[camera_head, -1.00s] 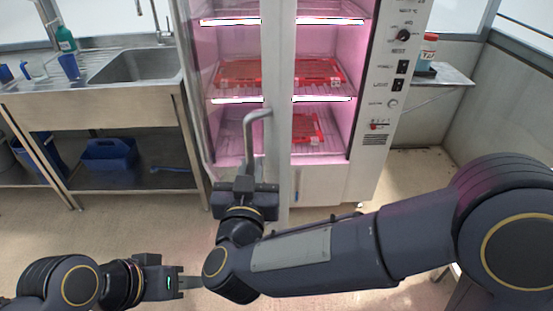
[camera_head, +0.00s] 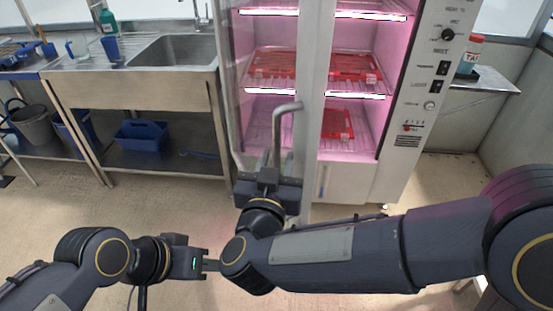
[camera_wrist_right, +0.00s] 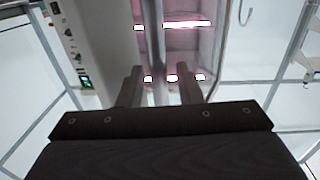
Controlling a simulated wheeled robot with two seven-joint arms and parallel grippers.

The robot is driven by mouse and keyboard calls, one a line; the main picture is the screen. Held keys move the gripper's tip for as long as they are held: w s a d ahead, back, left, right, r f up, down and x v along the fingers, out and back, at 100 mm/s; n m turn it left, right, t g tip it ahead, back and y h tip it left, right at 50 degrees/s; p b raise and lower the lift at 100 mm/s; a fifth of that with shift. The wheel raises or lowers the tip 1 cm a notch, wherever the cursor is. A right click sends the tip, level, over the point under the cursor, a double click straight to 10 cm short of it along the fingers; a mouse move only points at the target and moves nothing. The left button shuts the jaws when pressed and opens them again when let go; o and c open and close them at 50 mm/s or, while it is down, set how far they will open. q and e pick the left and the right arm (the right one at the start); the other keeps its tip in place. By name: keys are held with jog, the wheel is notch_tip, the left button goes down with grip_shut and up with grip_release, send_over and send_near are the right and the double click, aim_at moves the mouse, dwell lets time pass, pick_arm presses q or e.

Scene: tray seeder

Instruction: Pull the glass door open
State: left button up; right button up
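The glass door (camera_head: 313,130) of the pink-lit cabinet appears part-open, its pale upright edge standing in front of the cabinet's opening. Its grey bent bar handle (camera_head: 277,130) sticks out on the near side. My right gripper (camera_head: 268,178) is at the lower end of the handle. In the right wrist view its two fingers (camera_wrist_right: 159,80) stand apart with a grey upright bar between them; contact cannot be made out. My left gripper (camera_head: 212,265) is low, left of the right wrist, away from the door; its finger gap is not visible.
Red trays (camera_head: 350,68) sit on the cabinet's shelves. A control panel (camera_head: 430,85) is on its right side. A steel sink bench (camera_head: 150,95) with a blue caddy (camera_head: 142,135) below stands at left. Bare floor (camera_head: 60,215) lies in front.

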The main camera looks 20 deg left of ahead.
jog(key=s, duration=0.7)
jog(key=shift+s+d, duration=0.25)
jog(key=shift+d, duration=0.1)
jog(key=shift+c, duration=0.4)
